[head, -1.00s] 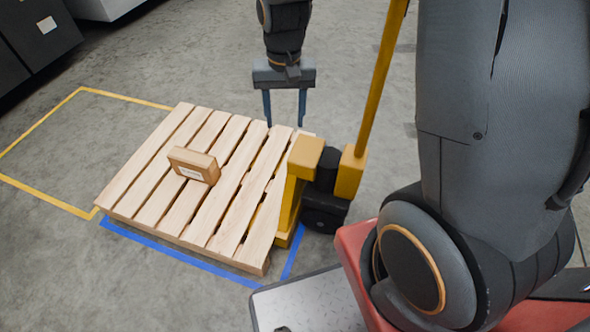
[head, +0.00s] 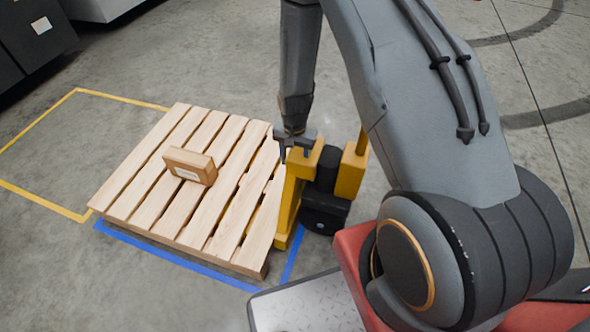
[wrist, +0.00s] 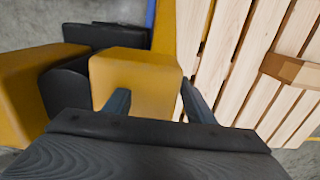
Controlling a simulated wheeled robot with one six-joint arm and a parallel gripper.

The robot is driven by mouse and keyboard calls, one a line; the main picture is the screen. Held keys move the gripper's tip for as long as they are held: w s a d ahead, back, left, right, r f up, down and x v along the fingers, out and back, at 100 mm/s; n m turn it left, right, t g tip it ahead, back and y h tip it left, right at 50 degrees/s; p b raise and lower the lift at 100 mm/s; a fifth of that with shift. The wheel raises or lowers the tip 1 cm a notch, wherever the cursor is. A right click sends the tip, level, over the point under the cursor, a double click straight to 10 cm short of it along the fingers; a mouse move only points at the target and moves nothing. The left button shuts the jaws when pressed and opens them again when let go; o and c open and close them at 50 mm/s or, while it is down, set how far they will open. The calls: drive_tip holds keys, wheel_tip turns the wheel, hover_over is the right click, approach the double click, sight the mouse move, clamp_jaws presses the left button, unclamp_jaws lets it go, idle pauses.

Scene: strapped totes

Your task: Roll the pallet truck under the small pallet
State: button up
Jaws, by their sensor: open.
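The small wooden pallet (head: 150,205) lies flat on the floor with a small brown box (head: 190,166) on top. The yellow and black pallet truck (head: 352,172) stands against its right end. Yellow shows through a gap between slats near that end, so part of the truck is under the pallet; how far is hidden. My gripper (head: 295,153) is open at the top of the truck's yellow upright. In the wrist view the open fingers (wrist: 153,90) are over the upright's yellow block (wrist: 135,72), one toward each side; contact cannot be told. My arm hides most of the truck's handle.
Yellow tape (head: 40,203) outlines a floor area left of and behind the pallet. Blue tape (head: 180,262) runs along the pallet's front and right. Dark bins (head: 30,40) stand at the back left. The floor behind the pallet is clear.

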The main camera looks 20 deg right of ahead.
wheel_tip(320, 180, down, 5)
drive_tip(key=shift+b, duration=0.4)
clamp_jaws()
drive_tip(key=shift+s, duration=0.1)
